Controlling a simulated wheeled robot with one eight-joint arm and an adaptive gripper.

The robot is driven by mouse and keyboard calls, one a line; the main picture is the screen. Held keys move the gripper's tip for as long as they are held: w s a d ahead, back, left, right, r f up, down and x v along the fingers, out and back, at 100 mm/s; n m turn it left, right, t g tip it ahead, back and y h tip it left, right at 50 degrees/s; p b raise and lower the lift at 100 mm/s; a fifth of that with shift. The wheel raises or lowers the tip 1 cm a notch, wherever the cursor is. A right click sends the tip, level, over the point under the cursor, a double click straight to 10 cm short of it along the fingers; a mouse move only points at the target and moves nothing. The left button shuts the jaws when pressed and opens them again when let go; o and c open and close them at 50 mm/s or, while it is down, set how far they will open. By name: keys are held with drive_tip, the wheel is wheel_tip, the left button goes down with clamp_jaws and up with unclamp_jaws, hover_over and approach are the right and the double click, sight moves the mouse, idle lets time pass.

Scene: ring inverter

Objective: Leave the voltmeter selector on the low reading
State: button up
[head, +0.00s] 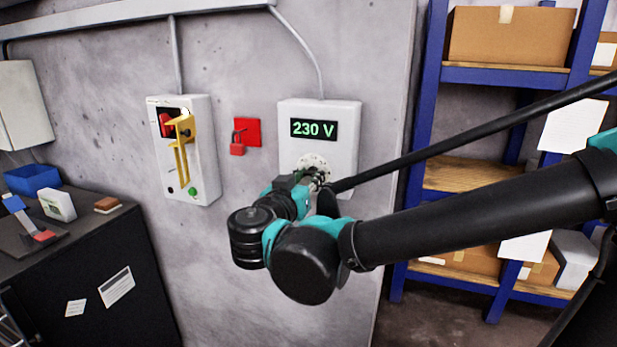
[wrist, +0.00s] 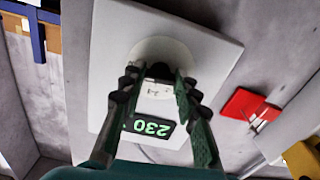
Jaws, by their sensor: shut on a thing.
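The voltmeter box (head: 345,117) is a pale box on the grey wall, with a dark display (head: 313,129) that reads "230 V" in green. The selector's round pale dial (head: 311,163) sits below the display, and my gripper covers part of it. My gripper (head: 318,180) reaches the dial from the front. In the wrist view the box (wrist: 112,60) and the display (wrist: 150,126) show rotated. There my gripper's two fingers (wrist: 158,78) are shut on the selector at the dial (wrist: 165,50). The selector knob is mostly hidden between the fingertips, so its pointing direction is unclear.
Left of the voltmeter is a red plate with a padlock (head: 237,148), then a switch box (head: 203,150) with a yellow bracket. A dark cabinet (head: 90,260) stands at the lower left. Blue shelving (head: 432,90) with cardboard boxes is at the right.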

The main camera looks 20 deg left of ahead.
drive_tip(key=n, duration=0.6)
drive_tip(key=shift+n, duration=0.4)
drive_tip(key=n, duration=0.6)
drive_tip(key=shift+n, duration=0.3)
drive_tip(key=n, duration=1.2)
drive_tip(key=shift+n, duration=0.3)
drive_tip(key=o, duration=1.2)
drive_tip(key=shift+c, duration=0.2)
drive_tip(key=s, duration=1.2)
drive_tip(key=shift+a, duration=0.45)
